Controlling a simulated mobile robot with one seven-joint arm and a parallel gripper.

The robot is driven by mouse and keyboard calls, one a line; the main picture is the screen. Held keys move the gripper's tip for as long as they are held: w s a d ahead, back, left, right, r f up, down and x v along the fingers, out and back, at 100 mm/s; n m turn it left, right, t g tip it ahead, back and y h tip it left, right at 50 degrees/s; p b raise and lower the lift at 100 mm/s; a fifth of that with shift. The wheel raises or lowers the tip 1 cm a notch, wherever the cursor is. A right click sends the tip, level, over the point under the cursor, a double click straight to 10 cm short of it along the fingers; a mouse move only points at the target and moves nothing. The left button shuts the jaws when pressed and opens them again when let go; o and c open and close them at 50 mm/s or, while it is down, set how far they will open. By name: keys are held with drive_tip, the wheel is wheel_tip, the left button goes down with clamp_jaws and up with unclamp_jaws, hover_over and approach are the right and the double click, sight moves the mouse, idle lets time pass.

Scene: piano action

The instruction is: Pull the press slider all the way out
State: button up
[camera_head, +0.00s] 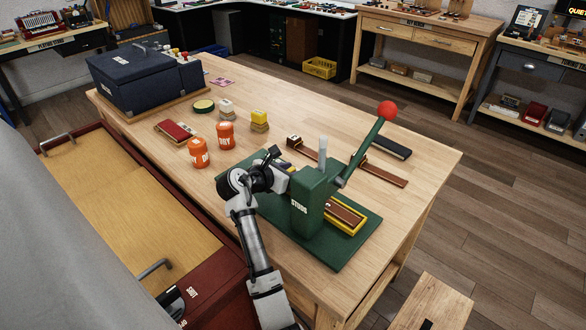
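The green press (308,203), marked STUDS, stands on a green base plate (331,257) at the near right of the wooden table. Its lever (361,152) rises to the right and ends in a red ball. A yellow-edged slider (358,229) with a brown strip in it shows at the right of the press body, over the base plate. The press body hides its middle. My gripper (281,166) is at the left side of the press, close to a small yellow part there. I cannot tell whether it touches that part or whether its fingers are open.
Brown wooden rails (383,173) and a black bar (388,146) lie behind the press. A dark blue case (145,80) is at the far left. The table's right end is clear.

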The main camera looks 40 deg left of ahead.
drive_tip(key=shift+w+f, duration=0.2)
drive_tip(key=shift+w, duration=0.3)
